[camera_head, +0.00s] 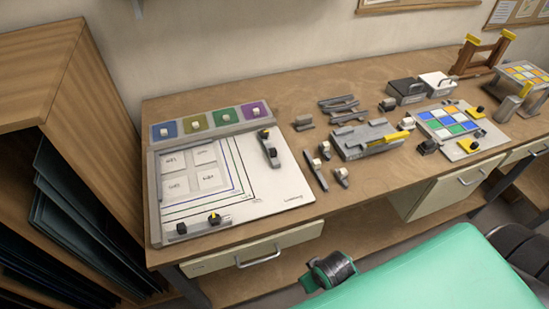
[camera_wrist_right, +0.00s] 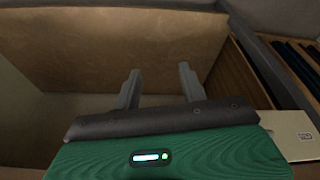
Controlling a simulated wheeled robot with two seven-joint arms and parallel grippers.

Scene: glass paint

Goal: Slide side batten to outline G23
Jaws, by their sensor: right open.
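A drawing board (camera_head: 288,201) lies at the left of the bench, with several nested outlines around pale square tiles. The outline labels are too small to read, so I cannot tell which is G23. A grey batten with a black knob (camera_head: 269,149) lies along the board's right side, outside the outlines. Another grey batten with a dark and yellow knob (camera_head: 198,228) lies along the board's front edge. In the right wrist view my right gripper (camera_wrist_right: 158,70) is open with nothing between its fingers, away from the battens. My left gripper is not in view.
Glass swatches in a rack (camera_head: 210,119) line the board's back edge. Several small grey tools and a grey fixture (camera_head: 366,140) stand right of the board. A wooden rack (camera_head: 60,80) stands close on the left. A drawer (camera_head: 255,250) is below the board.

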